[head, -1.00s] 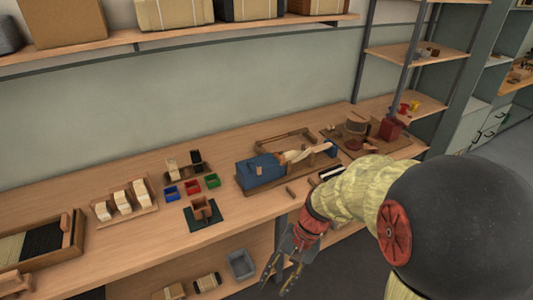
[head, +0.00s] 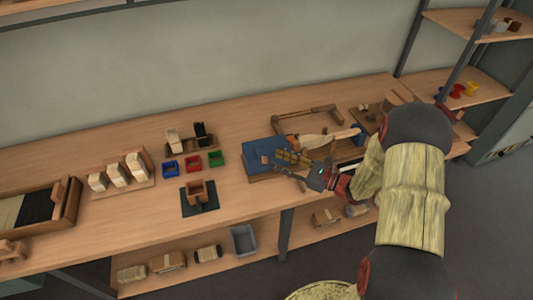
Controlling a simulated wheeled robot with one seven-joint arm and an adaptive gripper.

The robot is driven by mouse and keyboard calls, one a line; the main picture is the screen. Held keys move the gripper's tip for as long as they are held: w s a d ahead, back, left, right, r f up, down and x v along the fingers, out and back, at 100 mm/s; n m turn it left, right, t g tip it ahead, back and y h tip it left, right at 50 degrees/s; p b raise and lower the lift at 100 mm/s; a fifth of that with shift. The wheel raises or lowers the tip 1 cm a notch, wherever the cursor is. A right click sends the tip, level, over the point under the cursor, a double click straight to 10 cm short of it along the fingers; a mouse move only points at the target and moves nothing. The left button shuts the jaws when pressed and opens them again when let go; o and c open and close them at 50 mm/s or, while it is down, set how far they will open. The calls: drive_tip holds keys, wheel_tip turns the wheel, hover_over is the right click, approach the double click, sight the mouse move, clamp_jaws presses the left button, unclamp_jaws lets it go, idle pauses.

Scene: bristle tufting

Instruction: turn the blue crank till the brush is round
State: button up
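A blue block-shaped machine (head: 258,150) sits on a wooden base on the bench, right of centre. A small upright peg (head: 265,158) stands on its near side; I cannot tell whether this is the crank's handle. A pale brush-like piece with an orange-brown end (head: 318,139) lies to its right, leading to a smaller blue block (head: 352,133). The roundness of the brush is too small to judge. My gripper (head: 282,165) reaches in from the right, fingers pointing left, over the machine's near right side. It looks open and empty, its fingers hiding part of the machine.
Red, blue and green bins (head: 193,163) and a small wooden holder on a dark mat (head: 184,207) stand left of the machine. A wooden frame (head: 306,117) lies behind it. The bench's front edge runs just below. Bare bench (head: 110,225) lies at front left.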

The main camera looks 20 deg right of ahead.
sight(264, 155)
drive_tip(key=b+x, duration=0.1)
drive_tip(key=x, duration=0.5)
drive_tip(key=shift+s+a, duration=0.1)
drive_tip(key=shift+c, duration=1.2)
clamp_jaws()
